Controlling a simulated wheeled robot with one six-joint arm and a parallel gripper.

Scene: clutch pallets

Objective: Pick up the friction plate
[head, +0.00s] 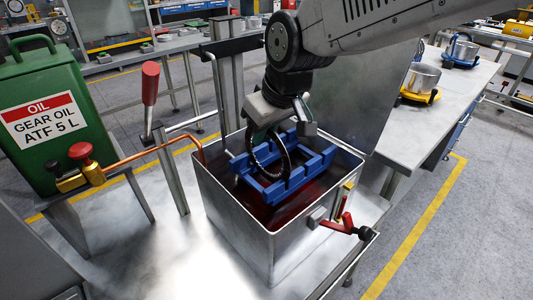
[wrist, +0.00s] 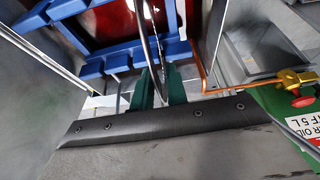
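The friction plate (head: 286,158) is a thin dark ring standing upright at the blue rack (head: 318,165) over the oil bath. In the wrist view the plate (wrist: 148,38) shows nearly edge-on. My gripper (head: 272,125) is at its upper rim. In the wrist view the green fingers of my gripper (wrist: 160,82) stand close together on both sides of the plate's rim and look shut on it. I cannot tell whether the plate's lower edge still sits in the rack.
A steel tank (head: 238,225) with dark red oil surrounds the rack, with a red-handled valve (head: 345,226) at its front right. A copper pipe (head: 140,158) and a green oil can (head: 50,120) are at the left. A bench (head: 440,105) with pots stands at right.

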